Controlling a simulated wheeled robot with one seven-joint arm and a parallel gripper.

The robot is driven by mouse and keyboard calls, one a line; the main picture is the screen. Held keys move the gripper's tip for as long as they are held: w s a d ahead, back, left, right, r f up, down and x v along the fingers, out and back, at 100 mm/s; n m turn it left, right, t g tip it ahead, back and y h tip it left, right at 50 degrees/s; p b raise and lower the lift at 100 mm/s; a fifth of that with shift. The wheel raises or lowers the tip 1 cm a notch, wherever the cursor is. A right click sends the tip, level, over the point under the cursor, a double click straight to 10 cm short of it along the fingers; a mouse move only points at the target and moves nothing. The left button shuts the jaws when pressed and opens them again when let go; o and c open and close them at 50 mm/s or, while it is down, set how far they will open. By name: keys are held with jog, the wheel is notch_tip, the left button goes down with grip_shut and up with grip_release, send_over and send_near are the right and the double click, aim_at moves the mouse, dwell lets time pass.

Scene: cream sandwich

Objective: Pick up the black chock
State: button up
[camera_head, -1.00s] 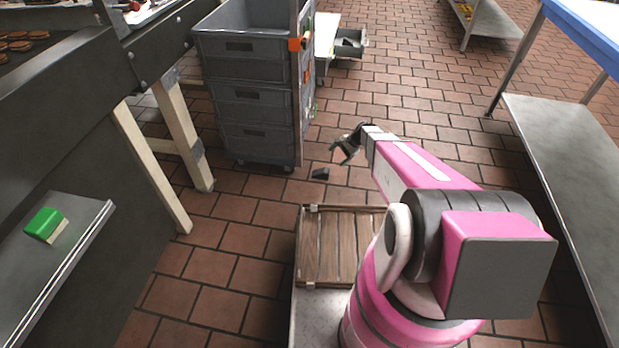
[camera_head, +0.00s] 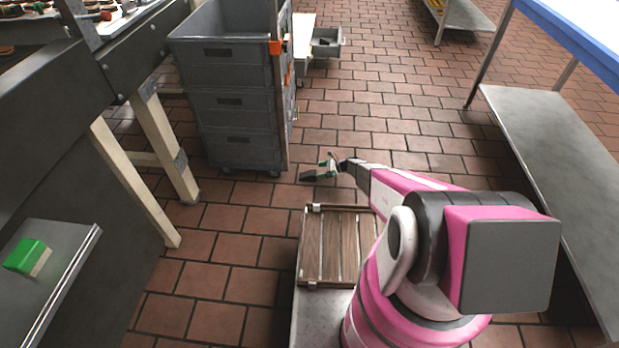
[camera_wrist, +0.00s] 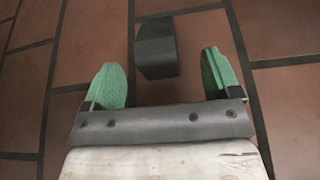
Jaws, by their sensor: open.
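The black chock (camera_wrist: 156,48) lies on the tiled floor. In the wrist view it shows at the top middle, ahead of my gripper (camera_wrist: 161,62) and between the lines of its two green finger pads. The pads are apart and nothing is held. A gap shows on each side of the chock, wider on the right. In the head view my gripper (camera_head: 327,171) reaches low over the floor beyond the wooden crate. The chock (camera_head: 307,177) shows there as a dark shape at the gripper's left, partly merged with it in the picture.
A stack of grey crates (camera_head: 236,113) on wheels stands behind and left of the chock. A slatted wooden crate (camera_head: 335,248) lies nearer. A metal table with a lower shelf (camera_head: 560,160) is at right. A counter with wooden legs (camera_head: 125,180) is at left. Floor around the chock is clear.

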aim_at(314, 172)
jog(key=shift+s+x, duration=0.15)
jog(key=shift+x, duration=1.4)
jog(key=shift+s+x, duration=0.15)
jog(key=shift+x, duration=1.45)
jog(key=c, duration=1.1)
